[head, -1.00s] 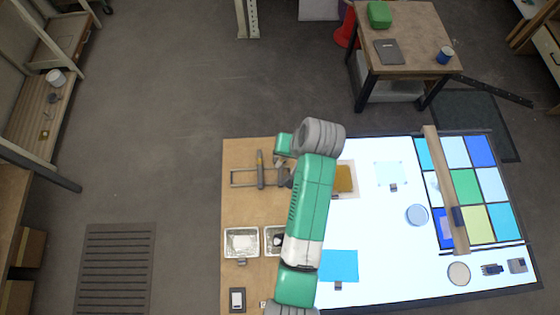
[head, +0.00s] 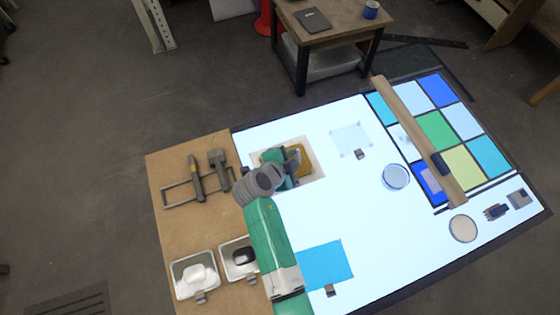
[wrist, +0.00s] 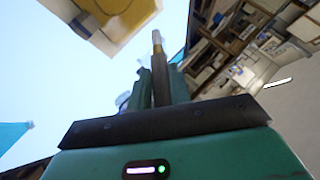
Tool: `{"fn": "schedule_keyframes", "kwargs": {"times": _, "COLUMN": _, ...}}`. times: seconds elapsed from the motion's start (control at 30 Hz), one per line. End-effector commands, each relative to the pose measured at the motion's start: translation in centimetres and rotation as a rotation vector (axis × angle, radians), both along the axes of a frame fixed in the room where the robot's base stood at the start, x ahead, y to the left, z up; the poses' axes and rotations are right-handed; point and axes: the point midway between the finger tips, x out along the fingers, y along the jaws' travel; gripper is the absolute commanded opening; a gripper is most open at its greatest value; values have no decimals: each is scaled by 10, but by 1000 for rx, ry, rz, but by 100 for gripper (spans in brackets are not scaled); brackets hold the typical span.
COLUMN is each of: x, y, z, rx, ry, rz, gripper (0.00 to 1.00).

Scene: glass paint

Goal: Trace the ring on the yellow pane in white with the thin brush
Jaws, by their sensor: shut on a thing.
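The yellow pane (head: 300,165) lies in a pale frame on the lit table, partly covered by my gripper (head: 281,168). The pane also shows in the wrist view (wrist: 118,12) at the upper left; a pale marking shows on it, but I cannot make out the whole ring. My gripper (wrist: 156,75) is shut on a thin brush (wrist: 157,45), whose pale tip points up the wrist picture, towards the pane's side. I cannot tell whether the tip touches the glass. The white paint tray (head: 176,284) stands at the left on the wooden part.
A tray with dark paint (head: 229,264) stands beside the white one. A brush rack (head: 170,200) holds two other brushes. A blue pane (head: 325,262), a pale pane (head: 351,139), a round dish (head: 395,177) and a wooden bar (head: 412,125) across coloured panes lie right.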

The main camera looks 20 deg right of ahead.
Motion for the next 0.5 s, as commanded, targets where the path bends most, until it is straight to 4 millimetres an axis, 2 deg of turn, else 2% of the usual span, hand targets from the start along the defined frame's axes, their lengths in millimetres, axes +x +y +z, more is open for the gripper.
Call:
{"fn": "schedule_keyframes", "kwargs": {"times": 0.17, "x": 0, "y": -1, "z": -2, "rx": -5, "ry": -3, "rz": -12, "gripper": 0}}
{"fn": "schedule_keyframes", "kwargs": {"times": 0.27, "x": 0, "y": -1, "z": -11, "rx": -4, "ry": -2, "rz": -12, "gripper": 0}}
{"fn": "schedule_keyframes", "kwargs": {"times": 0.5, "x": 0, "y": -1, "z": -59, "rx": -4, "ry": 0, "rz": -11, "gripper": 0}}
